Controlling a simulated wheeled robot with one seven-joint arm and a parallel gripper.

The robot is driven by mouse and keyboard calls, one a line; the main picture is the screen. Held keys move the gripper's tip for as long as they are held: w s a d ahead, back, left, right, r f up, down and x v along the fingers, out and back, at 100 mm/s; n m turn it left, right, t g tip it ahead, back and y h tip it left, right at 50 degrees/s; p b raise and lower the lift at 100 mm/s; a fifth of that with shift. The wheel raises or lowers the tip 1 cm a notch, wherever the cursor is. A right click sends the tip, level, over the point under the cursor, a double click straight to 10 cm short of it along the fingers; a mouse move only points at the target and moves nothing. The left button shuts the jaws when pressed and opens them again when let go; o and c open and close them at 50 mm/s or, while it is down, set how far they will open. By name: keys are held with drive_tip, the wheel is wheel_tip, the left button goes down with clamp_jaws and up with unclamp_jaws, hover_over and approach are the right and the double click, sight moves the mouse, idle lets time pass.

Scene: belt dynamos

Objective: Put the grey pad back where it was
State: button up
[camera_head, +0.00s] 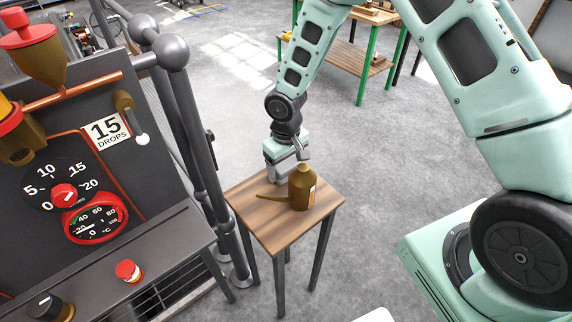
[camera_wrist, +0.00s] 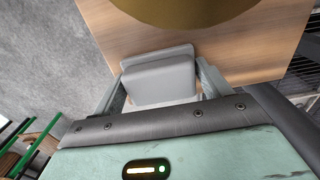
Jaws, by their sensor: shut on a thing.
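My gripper (camera_wrist: 160,85) is shut on the grey pad (camera_wrist: 158,80), a grey block with rounded edges held between the two fingers in the wrist view. In the head view my gripper (camera_head: 284,172) is over the back part of a small wooden table (camera_head: 275,228), just behind a brown oil can. The pad is mostly hidden there, and I cannot tell whether it touches the tabletop.
The brown oil can (camera_head: 301,190) stands on the table, its spout to the left; it shows close to the pad in the wrist view (camera_wrist: 190,12). A dark machine panel (camera_head: 85,110) and grey rails (camera_head: 195,140) stand left. A green-legged bench (camera_head: 350,62) is behind.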

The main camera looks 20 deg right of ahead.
sight(286, 163)
drive_tip(key=o, duration=1)
wheel_tip(286, 163, up, 12)
drive_tip(key=s+a+r+n, duration=0.1)
drive_tip(key=s+r, duration=0.3)
drive_tip(key=s, duration=0.5)
drive_tip(key=s+a+r+n, duration=0.1)
drive_tip(key=s+a+r, duration=0.2)
drive_tip(key=s, duration=0.6)
drive_tip(key=s+a+r+n, duration=0.2)
drive_tip(key=s+r, duration=0.3)
drive_tip(key=s, duration=0.3)
drive_tip(key=shift+s+a+r+y+p, duration=0.1)
drive_tip(key=shift+s+r+y+p, duration=0.1)
drive_tip(key=shift+s+y+p, duration=0.15)
wheel_tip(286, 163, up, 3)
drive_tip(key=p, duration=0.2)
drive_tip(key=shift+f+p, duration=0.1)
drive_tip(key=shift+p, duration=0.3)
